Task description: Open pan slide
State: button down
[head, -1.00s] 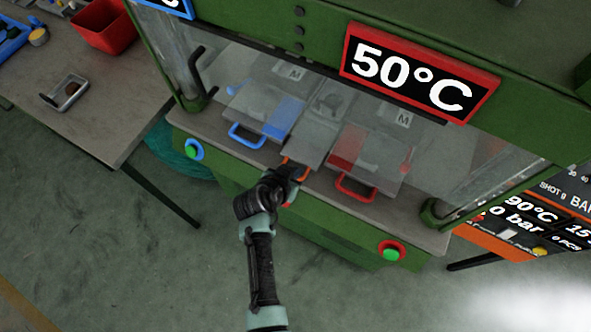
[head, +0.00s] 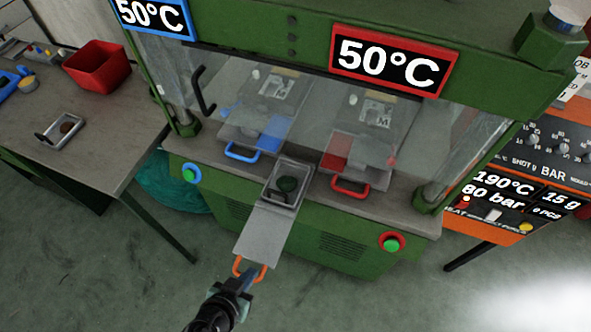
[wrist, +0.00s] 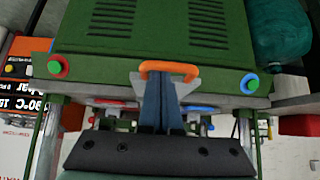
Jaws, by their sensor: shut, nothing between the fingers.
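The pan slide (head: 262,232) is a grey plate pulled well out from the middle of the green press, over its front edge. A grey pan (head: 278,200) with a dark lump (head: 288,184) in it sits at its inner end. Its orange handle (head: 240,270) is at the outer end and also shows in the wrist view (wrist: 170,67). My gripper (head: 240,287) is at this handle, its blue-grey fingers shut together. The fingers (wrist: 161,97) reach up to the handle and overlap it in the wrist view. I cannot tell whether they pass through its loop.
Slides with a blue handle (head: 240,155) and a red handle (head: 350,190) flank the middle one behind clear guards. A side table (head: 100,150) with a red bin (head: 98,65) stands left. An orange-framed control panel (head: 500,200) stands right. The floor in front is clear.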

jog(key=shift+s+a, duration=0.25)
jog(key=shift+s, duration=0.55)
jog(key=shift+s+a, duration=0.3)
jog(key=shift+s, duration=0.5)
jog(key=shift+s+a, duration=0.25)
jog(key=shift+s, duration=0.55)
